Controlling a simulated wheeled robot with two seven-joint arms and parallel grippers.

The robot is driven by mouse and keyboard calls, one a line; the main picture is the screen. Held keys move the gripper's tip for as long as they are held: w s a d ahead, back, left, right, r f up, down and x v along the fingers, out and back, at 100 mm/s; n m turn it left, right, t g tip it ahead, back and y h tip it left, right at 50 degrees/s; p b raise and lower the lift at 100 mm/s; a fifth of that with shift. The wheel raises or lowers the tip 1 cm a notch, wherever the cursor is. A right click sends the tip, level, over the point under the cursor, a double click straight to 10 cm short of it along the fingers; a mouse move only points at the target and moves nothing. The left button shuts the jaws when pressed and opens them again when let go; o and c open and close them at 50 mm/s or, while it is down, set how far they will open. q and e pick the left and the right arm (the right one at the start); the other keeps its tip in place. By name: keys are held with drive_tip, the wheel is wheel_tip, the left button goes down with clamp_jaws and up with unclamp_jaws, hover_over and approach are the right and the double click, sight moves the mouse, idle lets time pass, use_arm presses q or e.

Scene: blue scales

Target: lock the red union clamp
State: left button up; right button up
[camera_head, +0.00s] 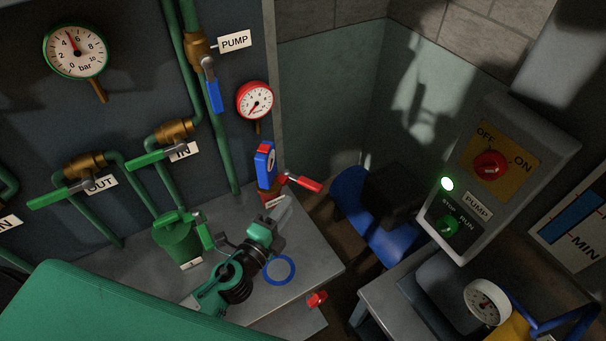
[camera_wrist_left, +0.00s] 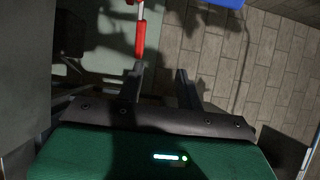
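The red clamp lever (camera_head: 304,183) sticks out to the right from a red fitting (camera_head: 268,196) on the grey bench. In the left wrist view a red handle (camera_wrist_left: 140,40) stands just beyond the left fingertip. My left gripper (camera_head: 284,209) reaches over the bench, a little below the red lever in the head view. In the left wrist view my left gripper (camera_wrist_left: 160,74) has its two fingers apart with nothing between them. The lever appears apart from the fingers. My right gripper does not show.
A blue unit (camera_head: 265,162) with a red top stands behind the fitting. A green pot (camera_head: 178,241) and a blue ring (camera_head: 281,270) are on the bench (camera_head: 305,255). A pump switch box (camera_head: 505,165) is at the right. Green pipes and valves line the left wall.

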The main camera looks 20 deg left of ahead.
sight(308, 187)
use_arm(q)
drive_tip(key=w+d+f, duration=0.1)
drive_tip(key=w, duration=0.3)
drive_tip(key=w+d+f, duration=0.1)
drive_tip(key=w, duration=0.3)
drive_tip(key=w+d+f, duration=0.1)
drive_tip(key=w, duration=0.4)
drive_tip(key=shift+w+d+f, duration=0.1)
drive_tip(key=shift+d+f, duration=0.05)
drive_tip(key=shift+f, duration=0.15)
drive_tip(key=shift+w+d, duration=0.15)
drive_tip(key=shift+w, duration=0.35)
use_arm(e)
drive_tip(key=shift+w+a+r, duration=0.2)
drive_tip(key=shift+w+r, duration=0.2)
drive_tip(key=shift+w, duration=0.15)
use_arm(q)
clamp_jaws()
